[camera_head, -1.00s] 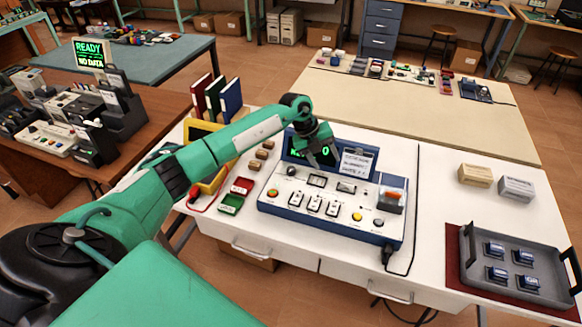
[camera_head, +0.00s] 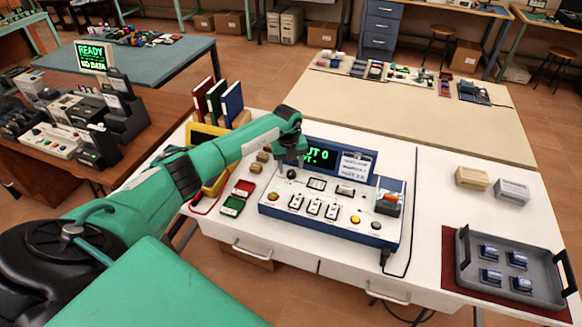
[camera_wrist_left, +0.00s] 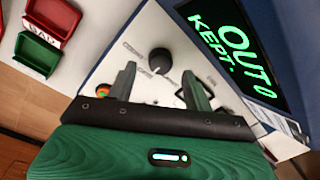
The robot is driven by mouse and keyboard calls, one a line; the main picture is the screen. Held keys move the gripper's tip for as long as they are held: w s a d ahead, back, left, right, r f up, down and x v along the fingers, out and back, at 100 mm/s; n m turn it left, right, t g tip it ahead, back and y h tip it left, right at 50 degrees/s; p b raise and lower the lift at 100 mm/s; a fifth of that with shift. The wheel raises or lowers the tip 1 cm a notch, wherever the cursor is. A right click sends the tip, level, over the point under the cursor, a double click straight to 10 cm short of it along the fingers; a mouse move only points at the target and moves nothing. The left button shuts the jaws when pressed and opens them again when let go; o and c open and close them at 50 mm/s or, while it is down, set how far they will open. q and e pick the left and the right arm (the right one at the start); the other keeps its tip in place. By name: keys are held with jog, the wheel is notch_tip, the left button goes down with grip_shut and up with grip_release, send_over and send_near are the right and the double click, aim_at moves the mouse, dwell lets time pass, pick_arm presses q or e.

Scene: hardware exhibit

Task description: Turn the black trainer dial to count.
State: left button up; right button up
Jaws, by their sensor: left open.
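The trainer (camera_head: 330,226) is a white-topped blue box with switches, buttons and a raised screen (camera_head: 320,155). Its black dial (camera_head: 291,174) is a round knob at the panel's upper left; it also shows in the left wrist view (camera_wrist_left: 160,59). My left gripper (camera_head: 286,161) is above that corner, close to the dial. In the left wrist view my left gripper (camera_wrist_left: 158,71) is open, one finger to each side of the dial's line, and the dial appears beyond the fingertips. I cannot tell whether they touch. The screen reads "OUT 0" and "KEPT". My right gripper is out of view.
A red tray (camera_head: 243,188) and a green tray (camera_head: 232,206) lie left of the trainer. A white card (camera_head: 356,165) stands at the screen's right. A grey tray (camera_head: 466,262) with blue parts is at the right.

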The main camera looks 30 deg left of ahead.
aim_at(291, 172)
pick_arm(q)
jog(key=shift+f, duration=1.35)
jog(key=shift+c, duration=0.4)
jog(key=c, duration=0.9)
jog(key=shift+w+f+m+b, duration=0.1)
jog(key=shift+f+m+b, duration=0.05)
jog(key=shift+m+b, duration=0.8)
jog(key=m+b, duration=0.2)
jog(key=shift+b, duration=0.3)
jog(key=m+b, duration=0.2)
jog(key=m, duration=0.1)
jog(key=shift+b, duration=0.3)
jog(key=shift+m+b, duration=0.65)
jog(key=shift+m, duration=0.4)
jog(key=shift+r, duration=0.2)
